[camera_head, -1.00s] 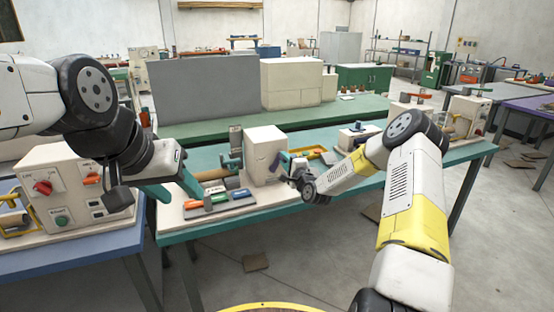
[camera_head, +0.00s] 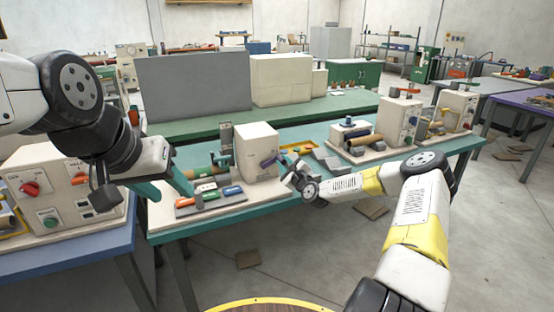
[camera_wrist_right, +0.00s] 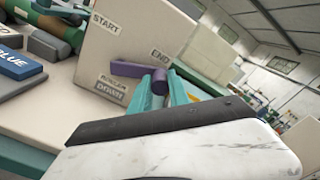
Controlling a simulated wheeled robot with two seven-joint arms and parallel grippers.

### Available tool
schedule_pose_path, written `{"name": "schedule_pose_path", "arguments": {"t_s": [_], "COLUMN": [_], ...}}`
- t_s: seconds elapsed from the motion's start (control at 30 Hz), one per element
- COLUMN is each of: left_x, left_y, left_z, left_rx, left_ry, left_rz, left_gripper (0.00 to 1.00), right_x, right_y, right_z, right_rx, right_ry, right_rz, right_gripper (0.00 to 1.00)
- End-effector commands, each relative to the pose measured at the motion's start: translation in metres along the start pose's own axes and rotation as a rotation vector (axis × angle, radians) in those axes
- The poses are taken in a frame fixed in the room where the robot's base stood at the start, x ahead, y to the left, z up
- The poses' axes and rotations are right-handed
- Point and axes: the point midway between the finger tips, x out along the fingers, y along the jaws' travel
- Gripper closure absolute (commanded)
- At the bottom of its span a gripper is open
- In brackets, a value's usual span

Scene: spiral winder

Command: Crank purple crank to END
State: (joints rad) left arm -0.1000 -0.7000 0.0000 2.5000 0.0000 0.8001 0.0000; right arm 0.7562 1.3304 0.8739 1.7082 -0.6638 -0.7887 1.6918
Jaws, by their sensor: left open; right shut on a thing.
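The purple crank (camera_wrist_right: 130,69) is on the face of a cream box (camera_wrist_right: 122,40). Its bar lies just below the END label (camera_wrist_right: 160,54) in the right wrist view; the START label (camera_wrist_right: 105,23) is further left. My right gripper (camera_wrist_right: 165,88) is shut on the crank's purple handle, which shows between its teal fingers. In the head view the crank (camera_head: 268,162) is small and partly hidden by my right gripper (camera_head: 285,166). My left gripper (camera_head: 163,188) is open and empty, left of the cream box near the front of the teal table.
A tray with coloured labelled blocks (camera_head: 210,208) lies in front of the cream box (camera_head: 257,143). Another machine with a cream box (camera_head: 399,119) stands further right on the teal table (camera_head: 300,203). A control box (camera_head: 65,190) is on the blue table at left.

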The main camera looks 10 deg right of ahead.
Motion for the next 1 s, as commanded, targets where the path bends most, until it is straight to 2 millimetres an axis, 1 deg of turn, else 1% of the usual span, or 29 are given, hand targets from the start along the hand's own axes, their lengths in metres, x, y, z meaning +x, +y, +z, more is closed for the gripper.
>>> {"name": "schedule_pose_path", "arguments": {"t_s": [0.5,0.53,0.63,0.9,1.0], "left_x": [0.0000,0.0000,0.0000,0.0000,0.0000], "left_y": [0.0000,0.0000,0.0000,0.0000,0.0000], "left_z": [0.0000,0.0000,0.0000,0.0000,0.0000], "left_rx": [0.000,0.000,0.000,0.000,0.000], "left_ry": [0.000,0.000,0.000,0.000,0.000], "left_rz": [0.000,0.000,0.000,0.000,0.000], "left_gripper": [0.52,0.52,0.52,0.52,0.52], "right_x": [-0.0003,-0.0003,-0.0002,-0.0001,-0.0037], "right_y": [0.0002,0.0002,0.0003,0.0005,0.0006], "right_z": [-0.0027,-0.0027,-0.0025,-0.0018,-0.0019], "right_rx": [0.021,0.021,0.021,0.021,0.021], "right_ry": [0.002,0.002,0.002,0.001,0.001], "right_rz": [0.000,0.000,0.000,0.000,0.001], "right_gripper": [1.00,0.76,0.57,0.56,0.56]}}
